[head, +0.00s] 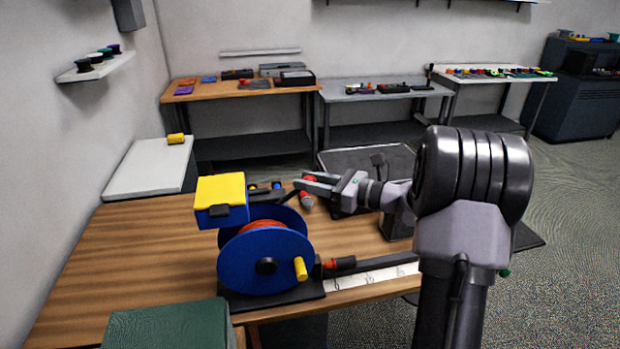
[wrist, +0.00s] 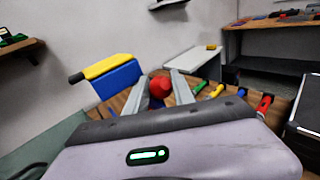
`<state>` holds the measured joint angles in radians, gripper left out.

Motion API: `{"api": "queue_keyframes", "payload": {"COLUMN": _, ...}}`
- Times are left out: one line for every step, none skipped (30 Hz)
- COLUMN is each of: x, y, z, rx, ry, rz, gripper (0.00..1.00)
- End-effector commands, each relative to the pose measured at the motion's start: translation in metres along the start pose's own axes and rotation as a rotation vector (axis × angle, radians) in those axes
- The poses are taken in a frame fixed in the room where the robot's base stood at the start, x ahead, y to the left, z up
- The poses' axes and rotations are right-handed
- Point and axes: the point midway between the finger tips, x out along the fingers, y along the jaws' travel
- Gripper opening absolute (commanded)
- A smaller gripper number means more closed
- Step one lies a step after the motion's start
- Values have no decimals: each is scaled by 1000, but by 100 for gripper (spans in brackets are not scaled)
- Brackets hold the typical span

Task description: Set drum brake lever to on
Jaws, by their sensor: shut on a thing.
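The blue cable drum (head: 265,262) stands on the table's near side, with red-orange cable on it and a yellow crank handle (head: 300,268). My gripper (head: 308,187) is behind and right of the drum, reaching left. It is shut on a red knob (wrist: 160,86), which shows between the fingers in the wrist view; red also shows at the fingertips in the head view. A dark rod runs near the fingertips behind the drum; I cannot tell whether it joins the red knob as the brake lever. The lever's on or off marking is not readable.
A yellow-topped blue box (head: 221,200) sits above the drum's left. A black-handled item with a red end (head: 340,264) lies right of the drum, by a white strip (head: 375,276). Several coloured handles lie right of my gripper in the wrist view. The table's left (head: 130,255) is clear.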

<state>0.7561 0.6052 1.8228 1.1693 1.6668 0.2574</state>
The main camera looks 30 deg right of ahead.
Motion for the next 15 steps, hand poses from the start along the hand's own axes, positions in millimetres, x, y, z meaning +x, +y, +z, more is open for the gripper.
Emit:
{"api": "queue_keyframes", "payload": {"x": 0, "y": 1, "z": 7, "rx": -19, "ry": 28, "rz": -1, "gripper": 0}}
{"api": "queue_keyframes", "payload": {"x": 0, "y": 2, "z": 9, "rx": -32, "ry": 45, "rz": -2, "gripper": 0}}
{"api": "queue_keyframes", "payload": {"x": 0, "y": 3, "z": 11, "rx": -52, "ry": 69, "rz": -4, "gripper": 0}}
{"api": "queue_keyframes", "payload": {"x": 1, "y": 3, "z": 14, "rx": -67, "ry": 88, "rz": -6, "gripper": 0}}
{"api": "queue_keyframes", "payload": {"x": 1, "y": 4, "z": 16, "rx": -84, "ry": 108, "rz": -8, "gripper": 0}}
{"api": "queue_keyframes", "payload": {"x": 2, "y": 5, "z": 18, "rx": -106, "ry": 136, "rz": -11, "gripper": 0}}
{"api": "queue_keyframes", "payload": {"x": 2, "y": 6, "z": 20, "rx": -123, "ry": 158, "rz": -13, "gripper": 0}}
{"api": "queue_keyframes", "payload": {"x": 3, "y": 6, "z": 22, "rx": -140, "ry": 181, "rz": -16, "gripper": 0}}
{"api": "queue_keyframes", "payload": {"x": 4, "y": 8, "z": 24, "rx": -165, "ry": 210, "rz": -18, "gripper": 0}}
{"api": "queue_keyframes", "payload": {"x": 6, "y": 9, "z": 25, "rx": -183, "ry": 232, "rz": -20, "gripper": 0}}
{"api": "queue_keyframes", "payload": {"x": 7, "y": 10, "z": 26, "rx": -201, "ry": 254, "rz": -22, "gripper": 0}}
{"api": "queue_keyframes", "payload": {"x": 9, "y": 11, "z": 28, "rx": -225, "ry": 283, "rz": -26, "gripper": 0}}
{"api": "queue_keyframes", "payload": {"x": 10, "y": 12, "z": 30, "rx": -242, "ry": 305, "rz": -28, "gripper": 0}}
{"api": "queue_keyframes", "payload": {"x": 12, "y": 14, "z": 30, "rx": -259, "ry": 327, "rz": -30, "gripper": 0}}
{"api": "queue_keyframes", "payload": {"x": 14, "y": 16, "z": 32, "rx": -283, "ry": 356, "rz": -34, "gripper": 0}}
